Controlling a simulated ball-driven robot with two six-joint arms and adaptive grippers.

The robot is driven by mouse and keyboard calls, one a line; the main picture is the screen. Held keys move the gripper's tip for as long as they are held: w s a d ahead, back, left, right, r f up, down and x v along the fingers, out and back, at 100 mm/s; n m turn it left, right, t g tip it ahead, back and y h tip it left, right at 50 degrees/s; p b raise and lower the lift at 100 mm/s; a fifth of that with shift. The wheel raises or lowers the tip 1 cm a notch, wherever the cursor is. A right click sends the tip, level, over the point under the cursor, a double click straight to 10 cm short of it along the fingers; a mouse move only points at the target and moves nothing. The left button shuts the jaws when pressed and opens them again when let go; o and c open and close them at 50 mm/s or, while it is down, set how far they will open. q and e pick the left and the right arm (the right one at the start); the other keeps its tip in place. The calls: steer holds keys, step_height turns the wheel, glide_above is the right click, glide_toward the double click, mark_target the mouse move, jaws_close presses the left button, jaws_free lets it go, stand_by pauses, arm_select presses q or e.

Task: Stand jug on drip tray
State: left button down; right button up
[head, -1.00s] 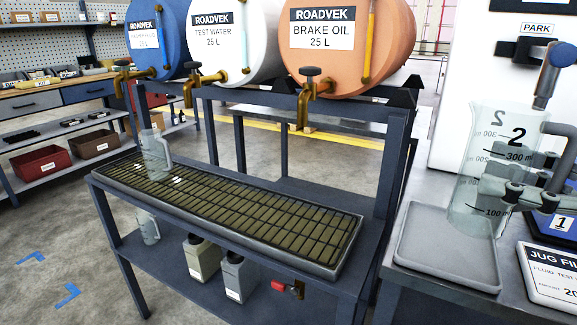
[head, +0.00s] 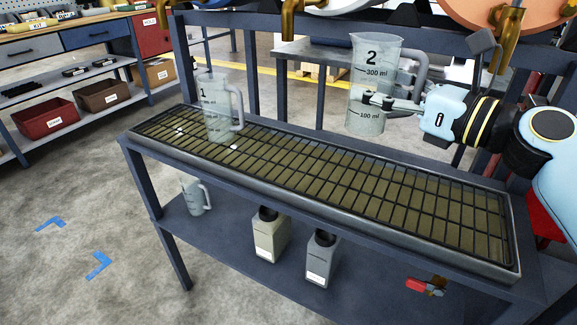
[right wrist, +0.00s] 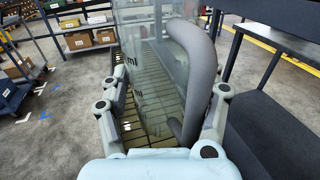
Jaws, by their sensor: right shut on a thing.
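My right gripper (head: 392,106) is shut on a clear jug marked 2 (head: 372,68), which it holds upright in the head view. The jug appears to be above the far edge of the drip tray (head: 350,221), apart from the grate. In the right wrist view, the fingers (right wrist: 160,115) sit on both sides of the jug (right wrist: 145,70), with its grey handle (right wrist: 192,75) towards the camera. Another clear jug marked 1 (head: 218,110) stands on the left part of the tray. My left gripper is not in view.
Brass taps (head: 505,40) hang above the tray's back side. The middle and right of the grate are clear. A small jug (head: 195,196), two bottles (head: 268,236) and a red-handled valve (head: 428,285) are on the shelf below.

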mark_target(364, 118)
steer(key=shift+h, duration=0.3)
steer(key=f, duration=0.2)
steer(key=w+f+b, duration=0.1)
steer(key=a+f+b, duration=0.1)
steer(key=f, duration=0.1)
steer(key=shift+w+f, duration=0.35)
step_height(364, 118, down, 5)
steer(key=b, duration=0.3)
steer(key=shift+f, duration=0.2)
steer(key=shift+r, duration=0.1)
steer(key=o, duration=0.8)
steer(key=shift+f, duration=0.25)
steer(key=o, duration=0.4)
